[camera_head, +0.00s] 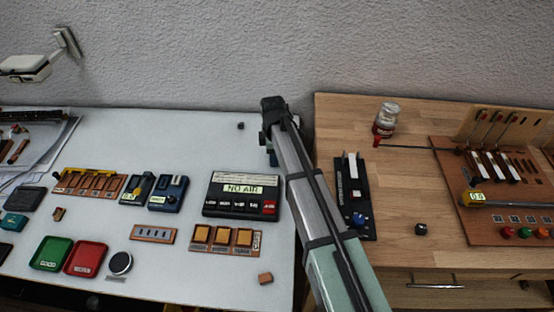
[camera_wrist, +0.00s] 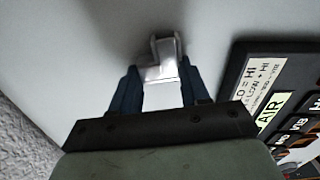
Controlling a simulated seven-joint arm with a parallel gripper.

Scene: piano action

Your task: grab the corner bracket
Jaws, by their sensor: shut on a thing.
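The corner bracket (camera_wrist: 163,52) is a small silvery metal piece with an upright part, seen in the wrist view just beyond and between my fingertips. My gripper (camera_wrist: 160,78) is shut on it, with one dark blue finger on each side. I cannot tell whether the bracket touches the white table or is held just above it. In the head view my gripper (camera_head: 271,156) points down at the white table's back right, partly hidden by my arm. The bracket is hidden there.
The black "NO AIR" box (camera_head: 241,194) stands close by on the white table (camera_head: 200,130). Orange buttons (camera_head: 222,237) sit in front of it. The wooden desk (camera_head: 345,110) with a black switch panel (camera_head: 354,196) lies right. The wall is close behind.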

